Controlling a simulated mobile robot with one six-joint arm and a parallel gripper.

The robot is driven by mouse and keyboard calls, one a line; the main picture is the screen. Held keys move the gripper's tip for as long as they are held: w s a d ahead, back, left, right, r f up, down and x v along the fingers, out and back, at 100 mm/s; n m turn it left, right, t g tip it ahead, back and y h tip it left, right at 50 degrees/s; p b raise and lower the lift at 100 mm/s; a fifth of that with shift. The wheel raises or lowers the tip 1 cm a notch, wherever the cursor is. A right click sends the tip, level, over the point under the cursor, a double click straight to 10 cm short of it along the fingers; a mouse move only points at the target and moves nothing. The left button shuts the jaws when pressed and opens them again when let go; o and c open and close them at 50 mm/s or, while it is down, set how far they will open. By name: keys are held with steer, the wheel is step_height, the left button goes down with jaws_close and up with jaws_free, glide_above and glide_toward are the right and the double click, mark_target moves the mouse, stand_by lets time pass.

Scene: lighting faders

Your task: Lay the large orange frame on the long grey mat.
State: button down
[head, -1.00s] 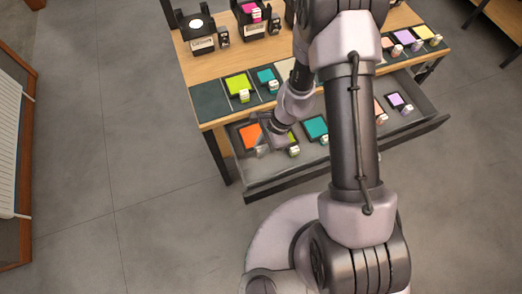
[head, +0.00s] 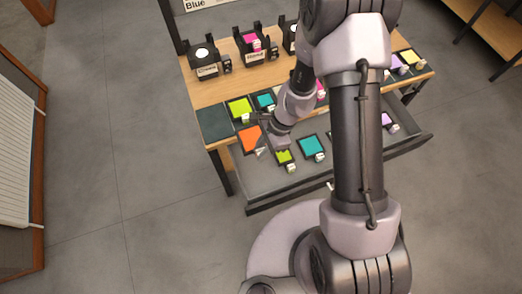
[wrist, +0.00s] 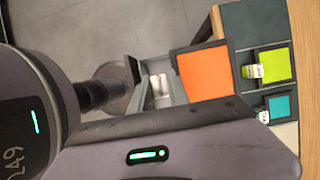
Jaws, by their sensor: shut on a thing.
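The large orange frame (head: 249,139) has a dark border and a pale tab. It hangs over the drawer's left end, by the table's front edge, and also shows in the wrist view (wrist: 205,73). My gripper (head: 263,150) is shut on the frame at its tab side; the jaws (wrist: 165,86) partly hide the grip. The long dark grey mat (head: 213,123) lies along the table's front, its left end bare. In the wrist view the mat (wrist: 248,22) is just right of the held frame.
On the mat, a lime frame (head: 240,109) and a teal frame (head: 265,100) lie right of the bare end. The open drawer (head: 262,180) below holds a small lime frame (head: 284,157) and a teal frame (head: 312,146). Black stands (head: 203,58) line the table's back.

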step_height(320, 180, up, 10)
steer(key=p, duration=0.7)
steer(key=shift+r+p, duration=0.25)
steer(key=shift+p, duration=0.1)
